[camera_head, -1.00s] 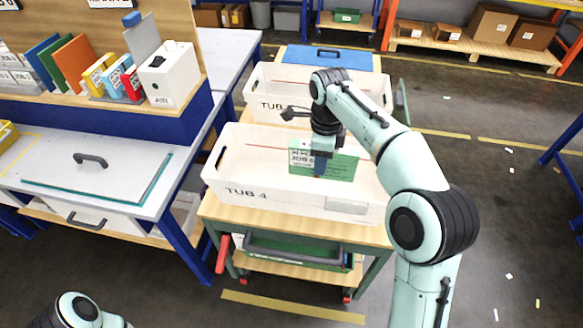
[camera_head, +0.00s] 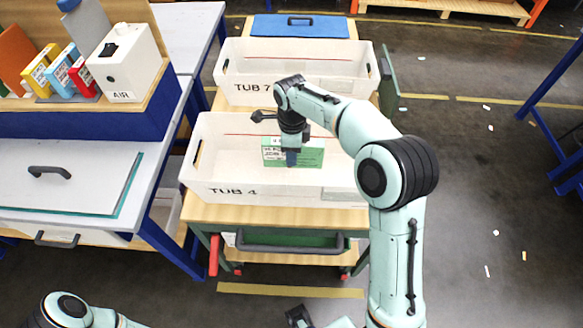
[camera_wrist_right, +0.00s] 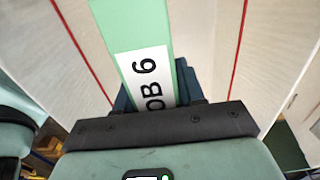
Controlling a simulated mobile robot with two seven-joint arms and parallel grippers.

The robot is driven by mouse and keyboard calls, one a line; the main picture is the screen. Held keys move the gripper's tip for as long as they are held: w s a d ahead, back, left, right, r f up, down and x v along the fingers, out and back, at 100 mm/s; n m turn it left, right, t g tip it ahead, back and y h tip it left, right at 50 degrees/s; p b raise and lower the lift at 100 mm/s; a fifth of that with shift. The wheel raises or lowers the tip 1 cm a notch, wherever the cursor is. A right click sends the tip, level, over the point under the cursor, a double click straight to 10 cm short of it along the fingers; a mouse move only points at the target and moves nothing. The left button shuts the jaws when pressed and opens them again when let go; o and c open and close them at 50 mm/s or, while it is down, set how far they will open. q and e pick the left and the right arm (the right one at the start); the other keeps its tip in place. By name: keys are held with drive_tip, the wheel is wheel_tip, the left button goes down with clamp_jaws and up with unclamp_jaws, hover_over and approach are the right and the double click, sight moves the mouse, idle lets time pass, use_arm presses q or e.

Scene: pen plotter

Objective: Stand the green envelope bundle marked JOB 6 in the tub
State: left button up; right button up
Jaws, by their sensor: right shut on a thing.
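The green envelope bundle (camera_head: 312,153) carries a white label. The label reads JOB 6 on the bundle (camera_wrist_right: 135,35) in the right wrist view, its first letter partly covered. My right gripper (camera_head: 291,158) is shut on the bundle, its blue fingers (camera_wrist_right: 185,85) around the edge. The bundle appears against the inside of the white tub marked TUB 4 (camera_head: 270,193), with the tub's back wall behind it. I cannot tell whether its lower edge touches the floor of the tub. Only part of my left arm shows at the lower left; its gripper is not clearly visible.
A workbench (camera_head: 70,180) with a white AIR box (camera_head: 125,65) is at left.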

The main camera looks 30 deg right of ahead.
drive_tip(key=shift+f+b, duration=0.35)
drive_tip(key=shift+f, duration=3.25)
drive_tip(key=shift+f, duration=0.1)
drive_tip(key=o, duration=1.2)
drive_tip(key=shift+c, duration=0.2)
drive_tip(key=shift+r, duration=0.2)
wheel_tip(320, 180, up, 12)
drive_tip(key=shift+f+p, duration=0.1)
drive_tip(key=shift+p, duration=0.65)
